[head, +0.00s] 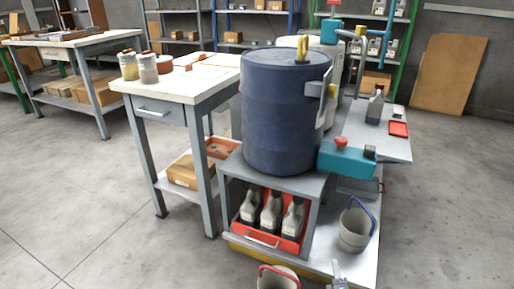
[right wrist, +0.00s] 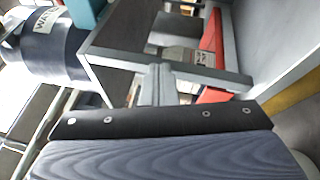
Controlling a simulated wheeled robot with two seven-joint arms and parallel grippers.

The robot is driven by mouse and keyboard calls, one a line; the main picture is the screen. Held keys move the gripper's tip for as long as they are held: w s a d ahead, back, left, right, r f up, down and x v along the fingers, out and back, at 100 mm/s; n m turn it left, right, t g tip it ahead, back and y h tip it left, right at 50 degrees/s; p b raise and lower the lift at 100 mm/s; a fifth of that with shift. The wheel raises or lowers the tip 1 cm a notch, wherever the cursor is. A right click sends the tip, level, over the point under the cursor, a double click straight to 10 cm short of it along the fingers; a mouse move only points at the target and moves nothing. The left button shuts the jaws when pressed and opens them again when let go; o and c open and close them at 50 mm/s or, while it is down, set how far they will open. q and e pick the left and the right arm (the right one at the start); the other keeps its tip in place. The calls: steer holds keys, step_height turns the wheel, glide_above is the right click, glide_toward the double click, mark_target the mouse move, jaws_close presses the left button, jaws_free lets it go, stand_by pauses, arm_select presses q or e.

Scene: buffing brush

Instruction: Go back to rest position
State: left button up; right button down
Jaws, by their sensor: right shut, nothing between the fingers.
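My right gripper (head: 338,268) shows at the bottom edge of the head view, only its tip end in frame. It is shut and empty, low in front of the cart's lower deck, between two buckets. In the right wrist view its closed fingers (right wrist: 156,84) point toward a grey metal frame. My left gripper is not in view. I cannot make out a buffing brush.
A blue drum (head: 283,115) stands on a grey stand over a red crate (head: 262,238) of bottles. A blue-handled bucket (head: 355,228) and a red-handled bucket (head: 277,279) are close by. A white-topped workbench (head: 190,83) stands left. Open floor (head: 440,210) lies right.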

steer(key=a+r+n+g+y, duration=0.2)
steer(key=a+r+n+y, duration=0.2)
steer(key=r+n+y, duration=0.35)
steer(key=a+r+n+g+y, duration=0.1)
steer(key=a+r+n+y, duration=0.2)
steer(key=r+n+y, duration=0.4)
steer(key=s+a+r+n+g+y, duration=0.3)
steer(key=s+a+r+n+g, duration=0.4)
steer(key=r+n+g, duration=0.6)
steer(key=s+d+r+n+t+h, duration=0.1)
steer(key=s+d+r+n+h, duration=0.1)
steer(key=s+n+h, duration=0.45)
steer(key=s+d+r+n+h, duration=0.2)
steer(key=s+d+n+h, duration=0.1)
steer(key=s+n, duration=0.65)
steer(key=s+d+r+n+t+h, duration=0.15)
steer(key=s+n+h, duration=0.25)
steer(key=s+n, duration=0.4)
step_height(320, 180, up, 36)
steer(key=s+m+p, duration=0.1)
steer(key=p, duration=3.5)
steer(key=shift+s+d+r+g, duration=0.15)
steer(key=shift+d+g, duration=0.2)
steer(key=c, duration=2.1)
jaws_free()
steer(key=shift+m, duration=0.25)
